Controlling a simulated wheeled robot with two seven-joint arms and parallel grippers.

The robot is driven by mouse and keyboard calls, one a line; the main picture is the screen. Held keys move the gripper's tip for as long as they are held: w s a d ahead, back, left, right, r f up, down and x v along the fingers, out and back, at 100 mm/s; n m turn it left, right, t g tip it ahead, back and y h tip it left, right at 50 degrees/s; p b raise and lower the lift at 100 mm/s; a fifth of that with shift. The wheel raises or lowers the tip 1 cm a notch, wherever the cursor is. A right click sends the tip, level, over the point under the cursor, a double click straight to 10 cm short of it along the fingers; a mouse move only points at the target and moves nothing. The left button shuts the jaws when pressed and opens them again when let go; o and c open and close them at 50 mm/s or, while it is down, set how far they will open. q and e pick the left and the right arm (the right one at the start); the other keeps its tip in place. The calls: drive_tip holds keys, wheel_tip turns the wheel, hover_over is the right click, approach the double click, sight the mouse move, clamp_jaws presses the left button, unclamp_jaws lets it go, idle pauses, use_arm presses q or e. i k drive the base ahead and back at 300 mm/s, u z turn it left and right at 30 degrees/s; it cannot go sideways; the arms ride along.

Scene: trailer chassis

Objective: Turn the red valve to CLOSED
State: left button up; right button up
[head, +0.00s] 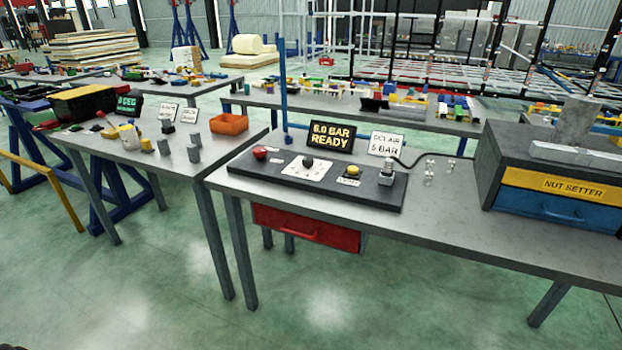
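I cannot make out a thing that is clearly a red valve, nor a CLOSED mark. A red round knob or button (260,152) sits at the left end of a dark control panel (385,194) on the near table. Right of it on the panel are a black knob (308,161) on a white marked plate (297,173) and a yellow button (353,170). A metal fitting (387,175) with a dark hose stands at the panel's right end. The plate's small print is unreadable. Neither of my grippers shows in the head view.
A display (331,137) reads "6.0 BAR READY"; a white sign (387,145) stands beside it. A "NUT SETTER" cabinet (560,188) stands on the right. A red drawer (305,229) hangs under the near table (440,222). Another table with an orange bin (229,123) is left. The green floor in front is clear.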

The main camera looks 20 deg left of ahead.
sight(259, 152)
drive_tip(key=k, duration=0.6)
drive_tip(key=u, duration=0.8)
drive_tip(key=i, duration=1.35)
drive_tip(key=z, duration=0.8)
